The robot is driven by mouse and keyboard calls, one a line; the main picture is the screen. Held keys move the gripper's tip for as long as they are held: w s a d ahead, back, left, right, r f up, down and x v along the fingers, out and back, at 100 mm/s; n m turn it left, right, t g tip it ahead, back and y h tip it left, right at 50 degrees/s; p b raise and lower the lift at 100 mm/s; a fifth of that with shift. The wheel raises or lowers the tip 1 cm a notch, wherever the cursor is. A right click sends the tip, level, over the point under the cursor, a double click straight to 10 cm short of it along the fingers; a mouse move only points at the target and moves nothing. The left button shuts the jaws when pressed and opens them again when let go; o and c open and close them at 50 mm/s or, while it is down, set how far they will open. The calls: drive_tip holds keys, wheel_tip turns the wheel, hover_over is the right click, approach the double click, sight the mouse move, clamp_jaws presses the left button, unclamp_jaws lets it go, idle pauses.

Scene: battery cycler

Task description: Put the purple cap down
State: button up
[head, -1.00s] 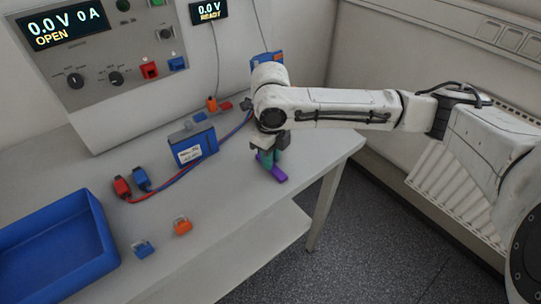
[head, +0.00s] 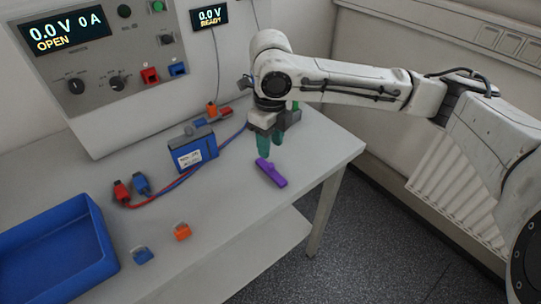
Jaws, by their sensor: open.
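The purple cap (head: 272,173) lies on the grey table near its right front edge, a long narrow piece set at a slant. My gripper (head: 271,151) is above and just behind it, with green fingers pointing down. The fingers are open and hold nothing. They look apart from the cap, though the near fingertip overlaps its far end closely in the picture.
A blue battery pack (head: 193,153) with red and blue leads stands left of my gripper. An orange piece (head: 182,232) and a small blue piece (head: 141,255) lie in front. A blue tray (head: 108,240) is at the left. The cycler panel (head: 112,55) stands behind. The table edge (head: 318,182) is close to the cap.

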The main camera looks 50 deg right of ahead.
wheel_tip(320, 180, up, 5)
idle(0.3)
idle(0.5)
